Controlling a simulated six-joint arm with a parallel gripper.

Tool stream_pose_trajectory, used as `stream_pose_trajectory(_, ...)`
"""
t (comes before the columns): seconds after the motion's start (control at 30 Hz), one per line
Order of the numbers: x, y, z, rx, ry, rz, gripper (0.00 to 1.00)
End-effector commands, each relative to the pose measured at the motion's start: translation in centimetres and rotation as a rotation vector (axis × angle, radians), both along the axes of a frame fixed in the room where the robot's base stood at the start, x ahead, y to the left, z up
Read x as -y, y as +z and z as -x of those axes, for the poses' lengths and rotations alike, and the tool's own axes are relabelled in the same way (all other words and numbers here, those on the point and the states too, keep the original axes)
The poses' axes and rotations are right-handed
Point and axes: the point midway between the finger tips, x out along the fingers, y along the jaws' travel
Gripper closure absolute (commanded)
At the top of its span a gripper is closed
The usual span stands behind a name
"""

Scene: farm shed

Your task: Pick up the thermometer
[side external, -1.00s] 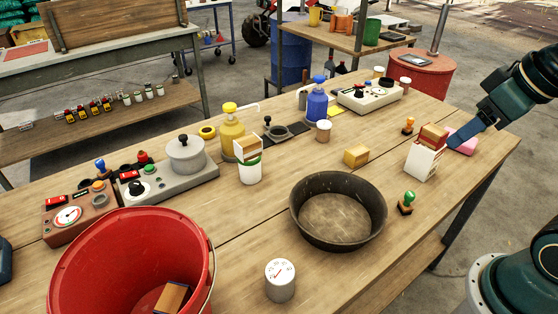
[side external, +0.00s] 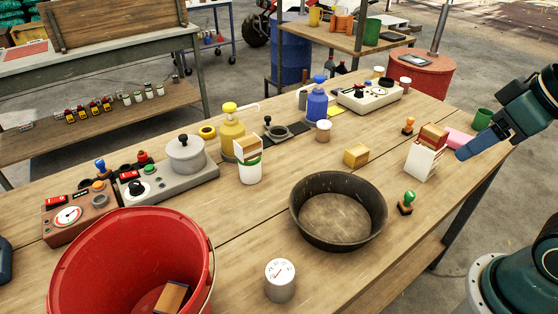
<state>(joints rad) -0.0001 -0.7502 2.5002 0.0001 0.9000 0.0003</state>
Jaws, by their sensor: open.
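A short white cylinder with a dial face and a red needle, which looks like the thermometer (side external: 280,281), stands upright at the front edge of the table, between the red bucket and the dark round pan. My gripper (side external: 466,151) is at the far right of the table, well away from it, beside a white box with a brown and red top. The gripper is open and nothing shows between its jaws, seen mostly from the side.
The red bucket (side external: 70,260) holds a small brown box. The dark pan (side external: 322,237), the white box (side external: 421,162), a green-handled stamp (side external: 407,203) and a pink block (side external: 458,139) stand nearby. Bottles, control boxes and a pot fill the back.

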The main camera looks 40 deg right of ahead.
Motion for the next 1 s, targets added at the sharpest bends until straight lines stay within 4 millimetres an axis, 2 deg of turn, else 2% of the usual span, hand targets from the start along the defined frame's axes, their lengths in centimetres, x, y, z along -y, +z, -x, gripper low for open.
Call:
stream_pose_trajectory(0.37, 0.0, 0.0, 0.0, 0.0, 0.0, 0.0, 0.41)
stream_pose_trajectory(0.47, 0.0, 0.0, 0.0, 0.0, 0.0, 0.0, 0.26)
stream_pose_trajectory(0.83, -0.1, 0.0, -0.2, -0.002, 0.012, 0.002, 0.26)
stream_pose_trajectory(1.0, -1.0, -0.4, -1.4, -0.007, 0.078, 0.011, 0.26)
